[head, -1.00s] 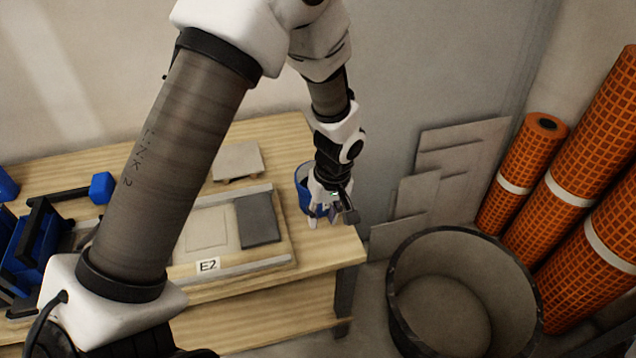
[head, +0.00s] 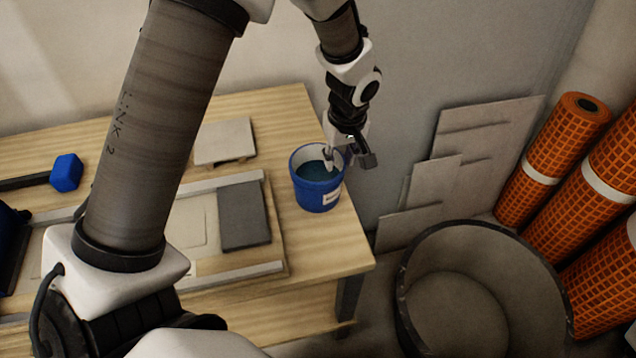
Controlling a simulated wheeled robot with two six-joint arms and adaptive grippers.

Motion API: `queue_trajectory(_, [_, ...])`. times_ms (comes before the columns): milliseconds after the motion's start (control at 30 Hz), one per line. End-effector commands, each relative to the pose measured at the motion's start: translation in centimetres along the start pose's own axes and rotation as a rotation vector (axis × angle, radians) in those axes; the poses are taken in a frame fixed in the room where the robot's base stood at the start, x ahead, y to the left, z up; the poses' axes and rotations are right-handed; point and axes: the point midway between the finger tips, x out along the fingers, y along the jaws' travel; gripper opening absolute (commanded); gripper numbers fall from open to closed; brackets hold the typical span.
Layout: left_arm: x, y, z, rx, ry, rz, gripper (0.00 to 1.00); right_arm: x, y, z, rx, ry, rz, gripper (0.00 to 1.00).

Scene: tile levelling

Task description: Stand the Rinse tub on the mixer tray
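A blue tub (head: 318,193) with a pale inside, dark liquid and a white label stands upright on the right end of the wooden table. The label is too small to read, so I cannot confirm it is the Rinse tub. My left gripper (head: 338,160) is at the tub's right rim, its fingertips overlapping the rim in the picture. I cannot tell whether they touch or grip it. My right gripper is not in view. I cannot make out a mixer tray for certain.
The wooden table (head: 322,312) carries a framed board with a dark grey tile (head: 243,215), a pale tile (head: 224,141) and a blue-headed mallet (head: 66,172). A big round grey bin (head: 478,245), leaning slabs (head: 430,190) and orange mesh rolls (head: 548,160) stand right of it.

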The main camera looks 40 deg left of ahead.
Motion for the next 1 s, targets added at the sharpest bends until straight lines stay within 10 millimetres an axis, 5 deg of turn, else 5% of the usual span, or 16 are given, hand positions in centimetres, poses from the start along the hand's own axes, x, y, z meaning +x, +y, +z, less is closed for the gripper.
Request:
queue_trajectory(300, [5.1,-0.1,0.2,0.0,-0.001,0.0,0.34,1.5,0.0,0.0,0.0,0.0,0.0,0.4])
queue_trajectory(533, [5.3,0.0,0.2,0.001,0.0,0.002,0.34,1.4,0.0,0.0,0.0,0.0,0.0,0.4])
queue_trajectory(633, [5.3,0.0,0.2,0.001,0.0,0.001,0.0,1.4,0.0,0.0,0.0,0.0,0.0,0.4])
queue_trajectory(1000, [5.3,0.0,0.2,0.0,0.0,0.002,0.0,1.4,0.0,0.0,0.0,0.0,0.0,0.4])
